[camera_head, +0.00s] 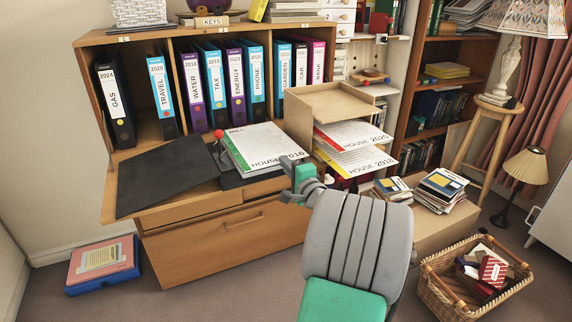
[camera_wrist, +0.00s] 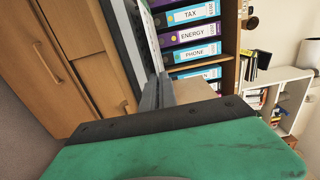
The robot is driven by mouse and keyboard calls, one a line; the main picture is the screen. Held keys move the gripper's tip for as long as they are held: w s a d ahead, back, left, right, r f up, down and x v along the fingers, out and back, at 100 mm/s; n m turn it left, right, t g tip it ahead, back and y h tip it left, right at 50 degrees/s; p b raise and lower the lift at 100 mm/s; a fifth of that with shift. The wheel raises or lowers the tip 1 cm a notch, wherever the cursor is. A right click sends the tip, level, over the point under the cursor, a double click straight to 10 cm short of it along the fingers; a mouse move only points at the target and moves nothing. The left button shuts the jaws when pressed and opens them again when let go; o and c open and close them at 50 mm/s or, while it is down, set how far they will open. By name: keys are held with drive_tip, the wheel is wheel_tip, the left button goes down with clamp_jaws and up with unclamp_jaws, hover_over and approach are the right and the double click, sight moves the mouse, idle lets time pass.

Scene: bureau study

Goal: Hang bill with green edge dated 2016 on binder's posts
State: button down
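The bill with the green edge (camera_head: 262,143), marked HOUSE 2016, is above the right part of the open black binder (camera_head: 165,175) on the bureau's writing surface. Its green edge faces left, towards the binder's middle. A red-knobbed lever (camera_head: 218,134) stands at the binder's middle, close to the bill's left edge. The binder's posts cannot be made out. My gripper (camera_head: 294,172) is at the bill's front right corner, its fingers close together on the paper. In the wrist view the fingers (camera_wrist: 160,92) meet the bill (camera_wrist: 133,30), seen nearly edge-on.
A wooden letter tray (camera_head: 330,102) stands right of the binder, with bills marked HOUSE 2020 (camera_head: 355,133) and HOUSE 2018 (camera_head: 357,160) sticking out. Book stacks (camera_head: 440,188) and a wicker basket (camera_head: 470,285) are at right.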

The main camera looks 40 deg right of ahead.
drive_tip(key=shift+f, duration=0.2)
idle(0.4)
drive_tip(key=c, duration=2)
unclamp_jaws()
drive_tip(key=shift+s, duration=0.1)
drive_tip(key=v, duration=0.3)
drive_tip(key=shift+s+a+b, duration=0.1)
drive_tip(key=shift+s+b, duration=0.05)
drive_tip(key=shift+b, duration=0.25)
drive_tip(key=shift+o, duration=0.3)
drive_tip(key=shift+o, duration=1.2)
